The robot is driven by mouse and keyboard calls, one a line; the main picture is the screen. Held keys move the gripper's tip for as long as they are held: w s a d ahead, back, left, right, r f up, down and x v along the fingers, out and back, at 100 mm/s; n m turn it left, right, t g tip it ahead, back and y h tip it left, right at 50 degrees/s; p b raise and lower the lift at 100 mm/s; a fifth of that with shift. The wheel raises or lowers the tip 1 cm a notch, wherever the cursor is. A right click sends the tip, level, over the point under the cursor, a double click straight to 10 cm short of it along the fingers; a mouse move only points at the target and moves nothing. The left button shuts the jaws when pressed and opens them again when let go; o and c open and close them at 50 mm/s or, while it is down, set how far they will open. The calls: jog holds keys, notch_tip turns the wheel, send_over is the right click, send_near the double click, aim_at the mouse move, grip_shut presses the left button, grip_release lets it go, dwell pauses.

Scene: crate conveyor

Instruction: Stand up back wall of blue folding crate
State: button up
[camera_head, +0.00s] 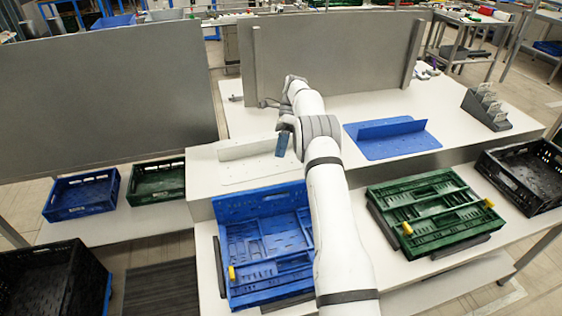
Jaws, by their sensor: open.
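The blue folding crate (226,250) lies on the near white table, left of my arm. Its back wall (258,203) appears raised along the far edge, rising in front of the white ledge; I cannot tell whether it is fully upright. Other panels lie folded down inside, and a yellow latch (231,273) shows at the left near the front. My arm hides the crate's right edge. My gripper (267,103) is open, small and dark, beyond the crate over the rear white table. It is apart from the crate and appears to hold nothing.
A folded green crate (378,207) with yellow latches lies right of my arm. A black crate (509,187) stands at far right. A bent blue sheet (395,143) and a grey holder (486,112) rest on the rear table. Grey panels (110,95) stand behind.

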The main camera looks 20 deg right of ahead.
jog(key=shift+r+p, duration=1.55)
jog(key=shift+r, duration=0.7)
jog(key=s+a+r+n+t+h+b, duration=0.25)
jog(key=s+r+n, duration=0.25)
jog(key=s+r, duration=0.3)
jog(key=s+a+r+n+t+h+b, duration=0.1)
jog(key=s+a+r+n+t, duration=0.15)
jog(key=s+r+n, duration=0.4)
jog(key=s+f+n+t+b, duration=0.1)
jog(key=s+n, duration=0.3)
jog(key=s, duration=0.8)
jog(key=s+f+n+t+h+b, duration=0.1)
jog(key=s+f+n+t, duration=0.3)
jog(key=s, duration=0.7)
jog(key=shift+s+a+f+t, duration=0.25)
jog(key=shift+s+a+t, duration=0.05)
jog(key=shift+s+a, duration=0.15)
